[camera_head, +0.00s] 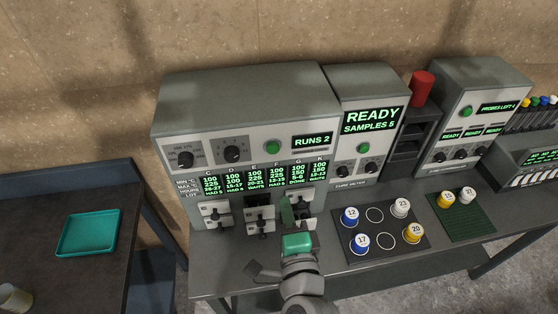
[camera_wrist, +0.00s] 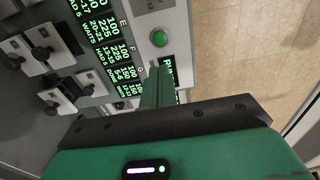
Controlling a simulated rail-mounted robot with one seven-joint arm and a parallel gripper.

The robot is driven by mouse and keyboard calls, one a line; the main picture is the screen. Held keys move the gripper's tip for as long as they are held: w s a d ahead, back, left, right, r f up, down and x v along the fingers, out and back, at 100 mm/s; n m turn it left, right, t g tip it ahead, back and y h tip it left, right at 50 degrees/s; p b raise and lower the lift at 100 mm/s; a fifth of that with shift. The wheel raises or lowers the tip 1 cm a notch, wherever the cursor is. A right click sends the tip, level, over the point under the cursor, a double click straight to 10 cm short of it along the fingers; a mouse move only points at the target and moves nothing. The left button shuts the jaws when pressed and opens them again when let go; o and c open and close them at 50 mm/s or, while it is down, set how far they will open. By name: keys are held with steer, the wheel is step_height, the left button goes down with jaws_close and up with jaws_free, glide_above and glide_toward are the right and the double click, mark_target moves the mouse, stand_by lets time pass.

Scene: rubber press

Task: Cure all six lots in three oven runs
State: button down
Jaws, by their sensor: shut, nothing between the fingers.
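The grey oven (camera_head: 245,88) has a green button (camera_head: 272,147), dials and a display (camera_head: 312,141) reading RUNS 2. Its lot panel (camera_head: 250,178) has several columns: some read HAD 5, one DONE, others WAITS. White drawer fronts with black handles (camera_head: 215,213) sit below. My gripper (camera_head: 286,202) is shut and empty in front of the panel's right part. In the wrist view its green fingers (camera_wrist: 158,72) are together, below the oven's green button (camera_wrist: 160,38) in the picture. Numbered pots 12 (camera_head: 350,215), 17 (camera_head: 360,243), 23 (camera_head: 401,207) and 20 (camera_head: 413,232) stand on a dark mat (camera_head: 383,258).
Pots 19 (camera_head: 446,199) and 22 (camera_head: 467,193) stand on a green mat (camera_head: 470,228). The cure meter (camera_head: 362,90) reads READY, SAMPLES 5. A probe unit (camera_head: 478,85) stands right, beside a red cylinder (camera_head: 422,88). A teal tray (camera_head: 88,234) lies on the left table.

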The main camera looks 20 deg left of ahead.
mark_target(273, 151)
steer(key=p+x, duration=0.1)
steer(key=x, duration=1.2)
steer(key=shift+w+a+r, duration=0.1)
steer(key=shift+w+a, duration=0.15)
steer(key=shift+w, duration=0.05)
